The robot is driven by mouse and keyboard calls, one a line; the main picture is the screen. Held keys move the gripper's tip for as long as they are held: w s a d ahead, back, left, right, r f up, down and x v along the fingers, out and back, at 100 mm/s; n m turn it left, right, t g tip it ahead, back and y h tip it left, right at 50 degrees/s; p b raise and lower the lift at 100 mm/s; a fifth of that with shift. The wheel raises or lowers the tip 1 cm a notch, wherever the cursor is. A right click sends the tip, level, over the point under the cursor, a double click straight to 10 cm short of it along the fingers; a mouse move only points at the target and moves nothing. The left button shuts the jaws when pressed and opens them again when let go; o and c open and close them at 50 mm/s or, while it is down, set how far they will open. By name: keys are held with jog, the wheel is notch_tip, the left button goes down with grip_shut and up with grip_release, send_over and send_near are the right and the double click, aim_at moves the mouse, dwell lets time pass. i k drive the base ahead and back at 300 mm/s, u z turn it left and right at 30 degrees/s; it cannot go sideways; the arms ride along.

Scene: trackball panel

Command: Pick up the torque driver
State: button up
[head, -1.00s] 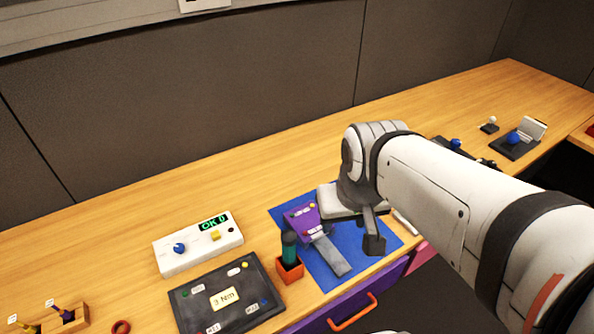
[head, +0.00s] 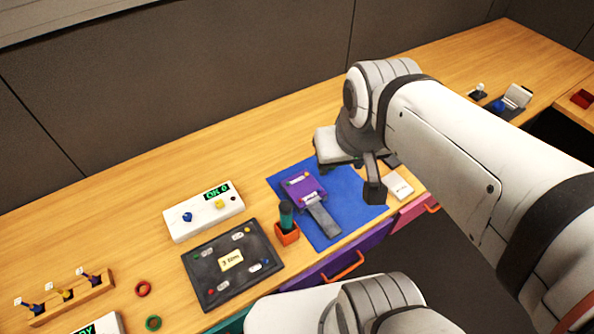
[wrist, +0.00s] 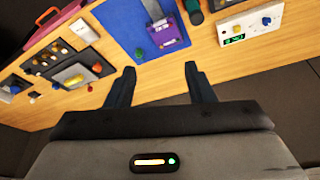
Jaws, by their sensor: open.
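A dark green handle, which looks like the torque driver (head: 286,214), stands upright in a small orange holder (head: 288,236) at the left edge of the blue mat. In the wrist view the dark handle (wrist: 194,11) is cut by the top edge. My gripper (wrist: 159,76) is open, with nothing between its fingers. In the head view my gripper (head: 374,190) is above the right part of the mat, to the right of the driver and apart from it. Most of the gripper is hidden behind my arm there.
A purple device (head: 304,190) with a grey strip lies on the blue mat (head: 346,208). A black panel (head: 205,272) and a white box with a green display (head: 190,218) lie left of the holder. A wooden rack (head: 72,297) stands further left. Orange-handled drawers (head: 341,269) are below the front edge.

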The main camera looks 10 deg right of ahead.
aim_at(285, 207)
jog(key=z, duration=0.15)
jog(key=k, duration=0.5)
jog(key=u, duration=0.7)
jog(key=k, duration=1)
jog(key=z, duration=0.25)
jog(key=i, duration=1)
jog(key=z, duration=0.1)
